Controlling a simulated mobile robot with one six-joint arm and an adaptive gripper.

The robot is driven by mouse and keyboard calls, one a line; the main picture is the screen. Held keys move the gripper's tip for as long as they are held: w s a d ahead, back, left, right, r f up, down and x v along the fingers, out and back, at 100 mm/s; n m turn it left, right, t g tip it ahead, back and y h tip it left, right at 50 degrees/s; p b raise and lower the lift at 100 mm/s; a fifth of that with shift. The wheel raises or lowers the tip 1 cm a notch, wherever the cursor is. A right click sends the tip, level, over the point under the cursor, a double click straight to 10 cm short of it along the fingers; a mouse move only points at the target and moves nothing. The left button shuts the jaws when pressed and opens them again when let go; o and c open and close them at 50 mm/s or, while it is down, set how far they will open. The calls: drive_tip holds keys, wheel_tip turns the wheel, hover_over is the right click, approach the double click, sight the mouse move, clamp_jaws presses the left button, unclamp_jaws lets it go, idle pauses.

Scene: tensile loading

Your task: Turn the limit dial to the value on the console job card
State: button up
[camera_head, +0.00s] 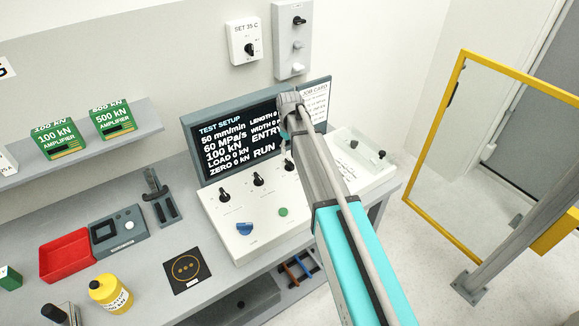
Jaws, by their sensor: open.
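The console panel (215,217) carries three black dials: a left dial (225,194), a middle dial (258,179) and a right dial (289,166). Their small labels are unreadable, so I cannot tell which is the limit dial. The job card (316,101) is at the right of the console screen (232,140). My arm partly covers it, and its small lines are unreadable. The screen reads TEST SETUP, 50 mm/min, 60 MPa/s and 100 kN. My gripper (286,147) is mostly hidden by my arm, just above the right dial; contact cannot be told. It appears empty.
A blue knob (244,229) and green button (283,212) sit on the panel front. A switch box (360,160) stands to the right. A red tray (66,256), yellow bottle (110,294) and dark mat (187,270) lie left. A yellow-framed guard (432,130) stands right.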

sight(289, 161)
drive_tip(key=shift+f+b, duration=3.1)
drive_tip(key=shift+f, duration=0.3)
clamp_jaws()
